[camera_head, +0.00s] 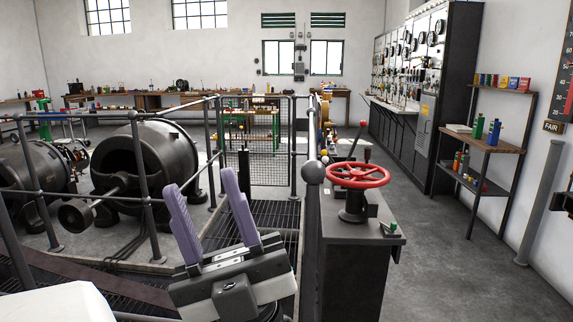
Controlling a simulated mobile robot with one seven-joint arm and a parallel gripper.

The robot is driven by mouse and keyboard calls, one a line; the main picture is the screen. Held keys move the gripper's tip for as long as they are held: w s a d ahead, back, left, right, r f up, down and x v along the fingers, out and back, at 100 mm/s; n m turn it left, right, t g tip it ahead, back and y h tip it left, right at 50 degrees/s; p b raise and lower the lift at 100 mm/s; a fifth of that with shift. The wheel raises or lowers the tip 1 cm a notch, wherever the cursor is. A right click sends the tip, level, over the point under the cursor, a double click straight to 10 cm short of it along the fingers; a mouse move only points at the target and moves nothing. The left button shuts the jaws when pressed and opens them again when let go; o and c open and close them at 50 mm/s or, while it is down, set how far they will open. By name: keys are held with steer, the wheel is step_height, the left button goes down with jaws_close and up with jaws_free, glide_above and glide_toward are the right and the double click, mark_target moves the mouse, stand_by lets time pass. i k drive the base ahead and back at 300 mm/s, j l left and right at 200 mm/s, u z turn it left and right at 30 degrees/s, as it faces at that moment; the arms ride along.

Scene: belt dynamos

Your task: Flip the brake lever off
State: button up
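My gripper (200,181) is in the lower left of the middle, with its two purple fingers apart and nothing between them. A dark control console (352,262) stands to its right, apart from it. The console carries a red handwheel (358,176) on a black post. A slanted lever with a red ball knob (364,124) rises behind the wheel. A small green-tipped handle (393,227) sits at the console's near right corner. The console's far part is partly hidden behind the wheel.
Grey railings (147,190) run around large dark dynamos (160,175) on the left. A mesh gate (257,140) stands ahead. A shelf (486,142) and a tall switchboard (428,90) line the right side. Grey floor (455,275) right of the console is clear.

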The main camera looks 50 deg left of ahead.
mark_target(363, 123)
steer(key=u, duration=1.05)
steer(key=i+l+z, duration=0.55)
steer(key=z, duration=0.15)
steer(key=i+l+z, duration=0.15)
steer(key=i+z, duration=0.7)
steer(key=i, duration=0.65)
steer(key=i+u, duration=0.25)
steer(key=i, duration=0.35)
steer(key=i+l+u, duration=0.25)
steer(key=i, duration=0.3)
steer(key=i+j+u, duration=0.1)
steer(key=i+u, duration=0.3)
steer(key=i+l+u, duration=0.15)
steer(key=i+u, duration=0.2)
steer(key=i, duration=0.25)
steer(key=i+j+u, duration=0.15)
steer(key=i+u, duration=0.2)
steer(key=i, duration=0.15)
steer(key=i+u, duration=0.35)
steer(key=i, duration=0.2)
steer(key=i+j, duration=0.2)
steer(key=i, duration=0.15)
steer(key=i+j+u, duration=0.1)
steer(key=i, duration=0.25)
steer(key=j, duration=0.1)
